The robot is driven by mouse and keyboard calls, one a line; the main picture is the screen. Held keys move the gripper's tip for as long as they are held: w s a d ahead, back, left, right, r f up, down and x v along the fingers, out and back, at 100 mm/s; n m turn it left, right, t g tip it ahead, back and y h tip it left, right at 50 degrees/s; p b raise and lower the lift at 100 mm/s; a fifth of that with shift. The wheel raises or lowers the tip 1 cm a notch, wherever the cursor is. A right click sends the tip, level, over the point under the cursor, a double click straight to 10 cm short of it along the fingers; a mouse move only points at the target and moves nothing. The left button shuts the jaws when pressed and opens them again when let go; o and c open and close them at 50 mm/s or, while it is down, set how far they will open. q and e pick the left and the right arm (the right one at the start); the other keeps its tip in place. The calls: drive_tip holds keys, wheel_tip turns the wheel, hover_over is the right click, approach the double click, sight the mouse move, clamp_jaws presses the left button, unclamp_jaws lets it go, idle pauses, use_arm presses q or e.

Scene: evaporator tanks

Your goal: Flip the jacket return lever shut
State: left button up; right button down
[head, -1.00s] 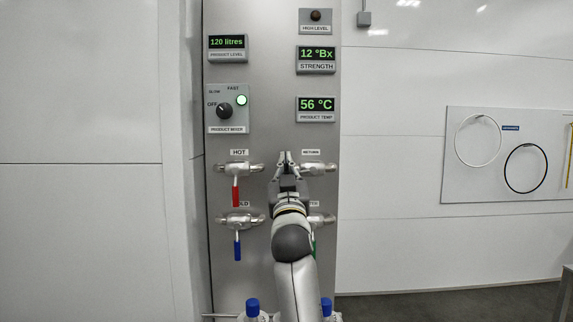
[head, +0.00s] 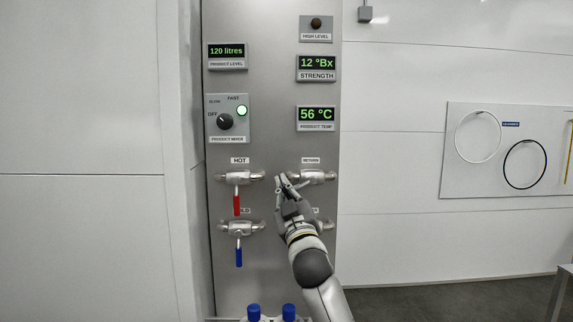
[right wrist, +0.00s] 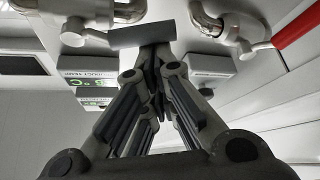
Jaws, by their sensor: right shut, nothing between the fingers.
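The RETURN valve (head: 315,176) is a silver fitting at the upper right of the lower panel, under its RETURN label. Its grey lever (right wrist: 141,34) shows in the right wrist view as a bar lying sideways, toward the HOT valve's side. In the head view the lever is mostly hidden behind my fingers. My right gripper (head: 283,182) is shut and empty, just left of the RETURN valve. In the right wrist view its fingertips (right wrist: 155,55) are at the lever's bar; I cannot tell whether they touch it. My left gripper is not in view.
The HOT valve (head: 239,177) with its red handle hanging down is to the left. A valve with a blue handle (head: 239,257) is below it. The lower right valve (head: 323,226) is partly behind my arm. Blue-capped items (head: 253,312) stand at the bottom.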

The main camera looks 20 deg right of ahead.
drive_tip(key=s+d+f+n+g+y+p, duration=0.1)
drive_tip(key=d+f+n+g+y+p, duration=0.1)
drive_tip(key=d+f+n+y+p, duration=0.2)
drive_tip(key=shift+d+f+n+y+p, duration=0.35)
drive_tip(key=shift+f+n+p, duration=0.85)
drive_tip(key=shift+n, duration=1)
drive_tip(key=shift+s+d+r, duration=0.1)
drive_tip(key=shift+s+d, duration=0.05)
